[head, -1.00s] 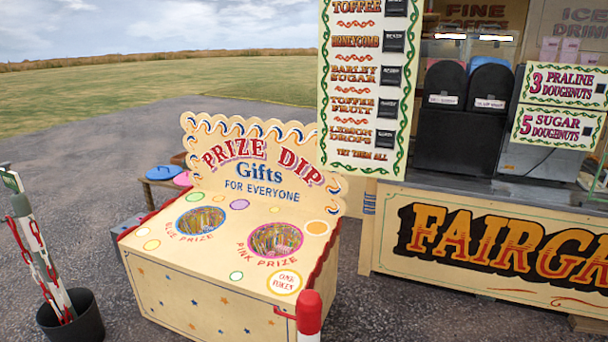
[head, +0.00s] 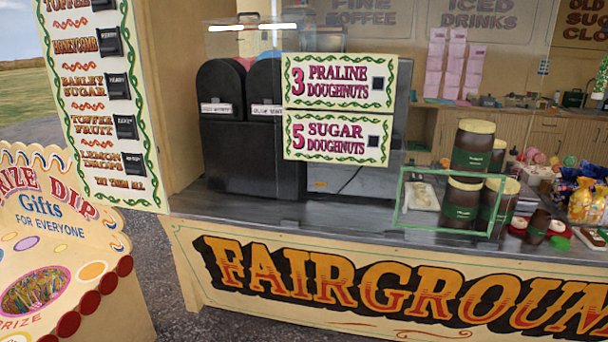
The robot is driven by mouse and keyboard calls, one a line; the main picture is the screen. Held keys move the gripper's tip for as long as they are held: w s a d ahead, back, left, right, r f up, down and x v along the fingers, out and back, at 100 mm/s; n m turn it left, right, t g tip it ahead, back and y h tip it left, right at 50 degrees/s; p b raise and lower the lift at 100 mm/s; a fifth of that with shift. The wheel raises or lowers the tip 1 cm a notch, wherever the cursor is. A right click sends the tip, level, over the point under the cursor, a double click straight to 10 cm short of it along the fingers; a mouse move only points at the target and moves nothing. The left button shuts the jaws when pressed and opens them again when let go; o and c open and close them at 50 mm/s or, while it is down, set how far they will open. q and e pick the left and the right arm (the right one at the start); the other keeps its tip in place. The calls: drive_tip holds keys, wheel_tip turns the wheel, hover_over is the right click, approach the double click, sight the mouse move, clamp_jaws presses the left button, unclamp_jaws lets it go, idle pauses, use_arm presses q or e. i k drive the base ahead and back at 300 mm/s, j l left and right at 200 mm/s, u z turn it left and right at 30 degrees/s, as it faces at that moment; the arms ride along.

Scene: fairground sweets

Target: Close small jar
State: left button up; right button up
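Several brown jars with green labels and cream lids stand in a stacked group on the right part of the stall counter; one upper jar (head: 472,148) and one lower jar (head: 461,203) show clearly. A smaller dark brown jar (head: 537,228) stands upright just right of them, near the counter's front. Its top looks dark, and I cannot tell whether it is open or covered. No loose lid for it can be made out. Neither of my grippers is in view.
A green-edged clear panel (head: 401,198) stands before the large jars. Doughnut signs (head: 339,81) and dark dispensers (head: 238,150) are left of them. Bagged sweets (head: 581,202) crowd the right. The counter front (head: 185,262) blocks the way; a prize dip stand (head: 110,310) is at left.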

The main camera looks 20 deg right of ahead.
sight(538, 223)
drive_tip(key=l, duration=0.5)
drive_tip(key=i+l+z, duration=0.1)
drive_tip(key=l, duration=0.9)
drive_tip(key=i+l+z, duration=0.1)
drive_tip(key=l, duration=0.35)
drive_tip(key=i+l, duration=0.15)
drive_tip(key=l, duration=0.35)
drive_tip(key=l+z, duration=0.1)
drive_tip(key=l, duration=0.4)
drive_tip(key=i+l+z, duration=0.1)
drive_tip(key=l, duration=0.35)
drive_tip(key=i+l, duration=0.2)
drive_tip(key=l, duration=0.25)
